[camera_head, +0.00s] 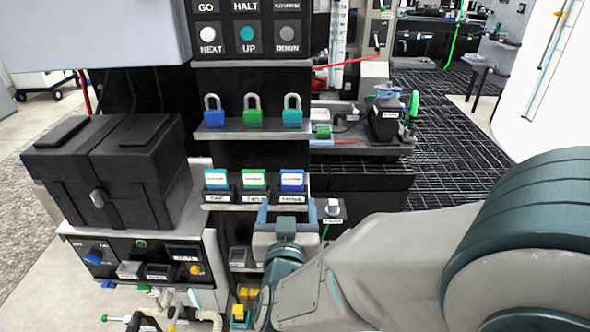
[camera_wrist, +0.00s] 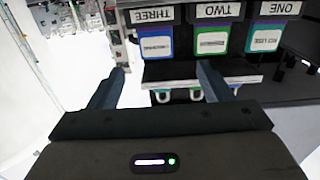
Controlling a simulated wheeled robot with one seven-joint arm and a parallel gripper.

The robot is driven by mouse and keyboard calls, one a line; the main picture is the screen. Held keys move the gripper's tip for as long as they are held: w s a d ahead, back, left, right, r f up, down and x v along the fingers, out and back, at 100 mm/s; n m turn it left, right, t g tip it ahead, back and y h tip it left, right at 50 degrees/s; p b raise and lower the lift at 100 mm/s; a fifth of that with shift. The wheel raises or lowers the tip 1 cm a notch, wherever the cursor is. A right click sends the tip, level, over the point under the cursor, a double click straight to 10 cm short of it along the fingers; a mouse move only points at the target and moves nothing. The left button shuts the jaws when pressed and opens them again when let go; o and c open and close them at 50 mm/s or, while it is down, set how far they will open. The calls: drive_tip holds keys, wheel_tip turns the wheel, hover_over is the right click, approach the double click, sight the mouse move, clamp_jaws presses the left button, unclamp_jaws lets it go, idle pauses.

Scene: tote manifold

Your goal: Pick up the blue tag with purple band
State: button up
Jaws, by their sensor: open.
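The blue tag (camera_head: 292,179) stands upright in the rightmost slot of the tag shelf in the head view. It has a white label, and a purplish strip shows on it in the wrist view (camera_wrist: 157,46), where it sits by the plate marked THREE. My gripper (camera_head: 286,211) is open and empty, its fingers just below and in front of this tag's slot in the head view. In the wrist view my gripper (camera_wrist: 163,78) has its fingers spread to either side of the blue tag, apart from it. The tag's lower part is hidden in its holder.
A green tag (camera_head: 254,179) and a teal tag (camera_head: 216,179) stand in the slots to the left. Above is a shelf (camera_head: 240,131) with blue, green and teal padlocks. A black box (camera_head: 105,170) stands at left. A small switch box (camera_head: 332,210) is close at right.

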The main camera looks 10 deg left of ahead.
sight(292, 178)
drive_tip(key=shift+d+p+x, duration=0.15)
drive_tip(key=shift+p+x, duration=0.45)
drive_tip(key=shift+x, duration=1.6)
drive_tip(key=shift+d+p+x, duration=0.15)
drive_tip(key=shift+p+x, duration=0.45)
drive_tip(key=shift+x, duration=1.65)
drive_tip(key=shift+r, duration=0.15)
drive_tip(key=c, duration=1.1)
